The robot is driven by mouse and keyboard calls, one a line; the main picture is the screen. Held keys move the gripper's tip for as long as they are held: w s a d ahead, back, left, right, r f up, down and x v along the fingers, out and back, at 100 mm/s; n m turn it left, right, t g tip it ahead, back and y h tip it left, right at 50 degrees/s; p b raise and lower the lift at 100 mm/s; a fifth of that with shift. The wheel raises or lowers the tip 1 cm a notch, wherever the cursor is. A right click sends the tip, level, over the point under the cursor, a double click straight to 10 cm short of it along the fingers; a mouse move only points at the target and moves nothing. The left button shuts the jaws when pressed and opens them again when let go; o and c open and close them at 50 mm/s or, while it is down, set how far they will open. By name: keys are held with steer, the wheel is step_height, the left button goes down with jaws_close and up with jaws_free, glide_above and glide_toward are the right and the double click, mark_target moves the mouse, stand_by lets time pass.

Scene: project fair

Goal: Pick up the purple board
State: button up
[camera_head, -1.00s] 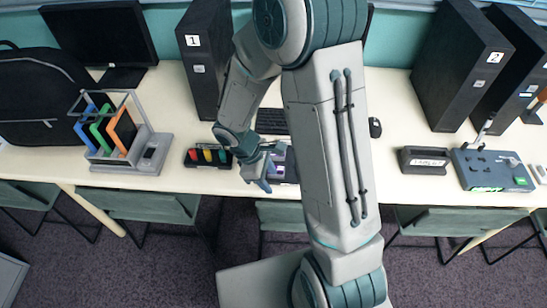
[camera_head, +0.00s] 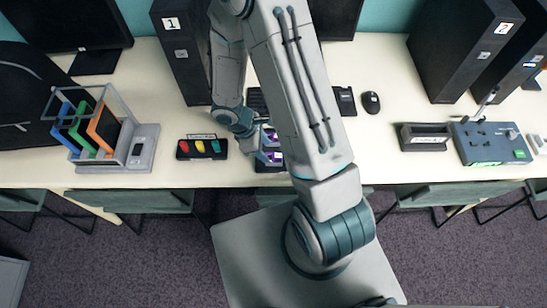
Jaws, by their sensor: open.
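The purple board (camera_head: 273,157) is a small purple patch in or on a dark holder at the table's front edge, in the middle of the head view. My arm and gripper cover much of it. My gripper (camera_head: 266,147) is open at the board, with its fingers over or around it. I cannot tell whether the fingers touch it.
A black tray (camera_head: 202,147) with red, yellow and green pieces lies just left of my gripper. A grey rack (camera_head: 143,150) with blue, green and orange panels stands further left. A keyboard and mouse (camera_head: 371,102) lie behind my arm. Black tower 1 (camera_head: 178,60) stands behind.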

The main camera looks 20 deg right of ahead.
mark_target(273, 157)
steer(key=shift+x, duration=3.15)
steer(key=shift+w, duration=0.1)
steer(key=c, duration=0.7)
